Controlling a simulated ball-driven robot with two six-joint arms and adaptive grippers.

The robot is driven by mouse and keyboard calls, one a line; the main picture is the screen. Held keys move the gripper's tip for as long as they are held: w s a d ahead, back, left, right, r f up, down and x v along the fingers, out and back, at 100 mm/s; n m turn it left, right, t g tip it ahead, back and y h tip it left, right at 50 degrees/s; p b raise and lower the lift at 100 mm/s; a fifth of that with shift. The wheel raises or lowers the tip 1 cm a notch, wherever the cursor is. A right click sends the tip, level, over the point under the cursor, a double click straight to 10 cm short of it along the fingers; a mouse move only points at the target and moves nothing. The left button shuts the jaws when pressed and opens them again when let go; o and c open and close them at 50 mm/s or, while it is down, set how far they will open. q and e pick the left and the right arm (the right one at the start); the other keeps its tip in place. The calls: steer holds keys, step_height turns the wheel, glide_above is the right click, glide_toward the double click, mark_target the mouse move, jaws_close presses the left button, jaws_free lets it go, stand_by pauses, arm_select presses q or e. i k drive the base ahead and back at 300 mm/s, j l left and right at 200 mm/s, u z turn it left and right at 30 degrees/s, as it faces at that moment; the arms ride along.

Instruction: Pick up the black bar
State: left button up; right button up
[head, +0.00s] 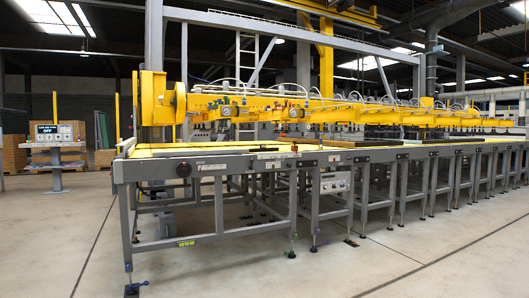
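No black bar can be made out with certainty in the head view. A dark strip (365,143) shows along the top of the long grey table (225,166), but I cannot tell whether it is a loose bar or part of the table. A yellow suction lifter (300,108) with hoses spans above the table. Neither of my grippers is in view.
A control stand (56,150) with a screen stands at the far left, near stacked brown boxes (75,133). Grey table legs with feet stand along the long frame. The concrete floor (330,270) in front is clear.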

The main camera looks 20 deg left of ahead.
mark_target(263, 148)
steer(key=i+j+u, duration=0.4)
steer(key=i, duration=0.45)
steer(key=i+u, duration=0.35)
steer(key=i, duration=0.45)
